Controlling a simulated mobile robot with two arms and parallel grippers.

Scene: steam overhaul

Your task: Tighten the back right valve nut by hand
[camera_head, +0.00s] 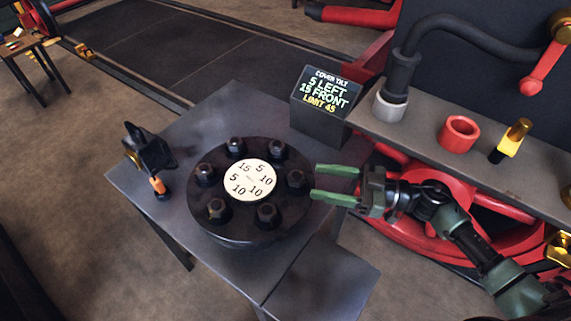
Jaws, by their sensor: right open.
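A round black valve cover (240,225) lies on a grey metal table, with several dark nuts around its rim. The back right nut (277,149) stands upright on its stud, with nothing touching it. The right-hand nut (297,179) is just left of my right gripper's fingertips. A cream disc (250,180) in the middle carries the numbers 15, 5, 10, 10, 10 and 5. My right gripper (316,181) has green fingers spread apart, pointing left at the cover's right edge, empty. My left gripper is not in view.
A dark display box (322,103) behind the cover reads "COVER TILT 5 LEFT 15 FRONT LIMIT 45". A black tool with an orange handle (158,186) is at the table's left. A shelf (440,150) at right holds a red ring (459,133) and a yellow-handled piece (512,138).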

